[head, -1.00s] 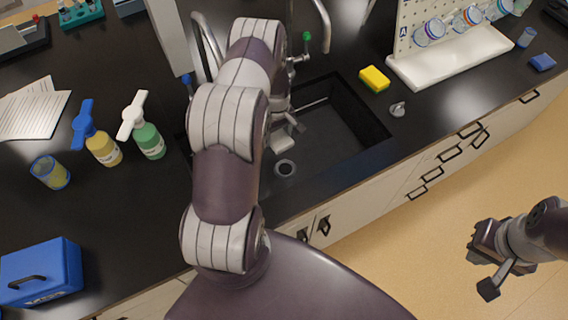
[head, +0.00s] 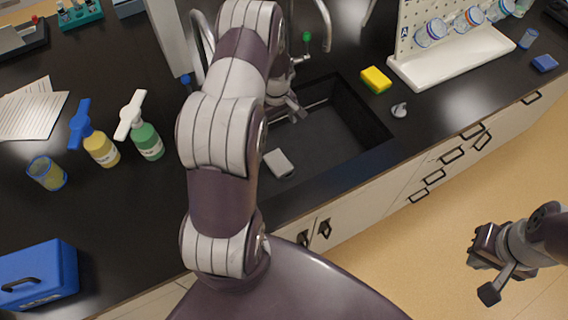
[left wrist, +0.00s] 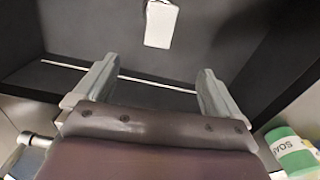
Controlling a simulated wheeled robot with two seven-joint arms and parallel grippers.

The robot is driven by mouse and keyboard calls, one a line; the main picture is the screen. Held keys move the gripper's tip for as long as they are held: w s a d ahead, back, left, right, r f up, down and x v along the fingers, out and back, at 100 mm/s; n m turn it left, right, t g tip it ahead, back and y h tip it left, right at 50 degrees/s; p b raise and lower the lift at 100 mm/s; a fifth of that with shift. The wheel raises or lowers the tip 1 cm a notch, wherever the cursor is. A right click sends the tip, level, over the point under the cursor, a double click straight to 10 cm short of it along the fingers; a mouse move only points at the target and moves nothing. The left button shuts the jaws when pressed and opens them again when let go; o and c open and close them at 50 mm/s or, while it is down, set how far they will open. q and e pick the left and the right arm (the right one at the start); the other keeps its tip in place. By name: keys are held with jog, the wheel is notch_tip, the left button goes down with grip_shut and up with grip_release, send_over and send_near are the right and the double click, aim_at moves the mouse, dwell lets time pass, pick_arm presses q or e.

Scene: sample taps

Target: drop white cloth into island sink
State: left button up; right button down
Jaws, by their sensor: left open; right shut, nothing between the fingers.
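The white cloth (head: 279,163) is a small flat pale rectangle. It lies in the dark island sink (head: 335,150), on the basin floor, in the head view. It also shows near the top of the left wrist view (left wrist: 161,24), beyond my fingers. My left gripper (head: 292,112) is over the back of the sink, apart from the cloth. Its two fingers (left wrist: 156,75) are spread with nothing between them. My arm hides the sink's left part. My right gripper (head: 483,268) is shut and empty, above the floor at the right.
Two taps, one with a green knob (head: 306,38), stand behind the sink. A yellow sponge (head: 376,79) is right of it. A green soap bottle (head: 148,140) and a yellow bottle (head: 101,148) stand to the left. A white pegboard rack (head: 452,57) is at the back right.

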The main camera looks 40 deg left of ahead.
pick_arm(q)
notch_tip(320, 180, up, 6)
jog(key=b, duration=0.1)
jog(key=shift+r, duration=0.25)
jog(key=s+d+r+m, duration=0.4)
jog(key=s+d+m, duration=0.2)
jog(key=d, duration=0.3)
jog(key=s+d+r+m+t, duration=0.1)
jog(key=s+d+r+m, duration=0.2)
jog(key=s+d+m, duration=0.4)
jog(key=shift+s+d+r+m, duration=0.35)
jog(key=shift+s+d, duration=0.1)
jog(key=shift+d, duration=0.7)
jog(key=shift+s, duration=0.1)
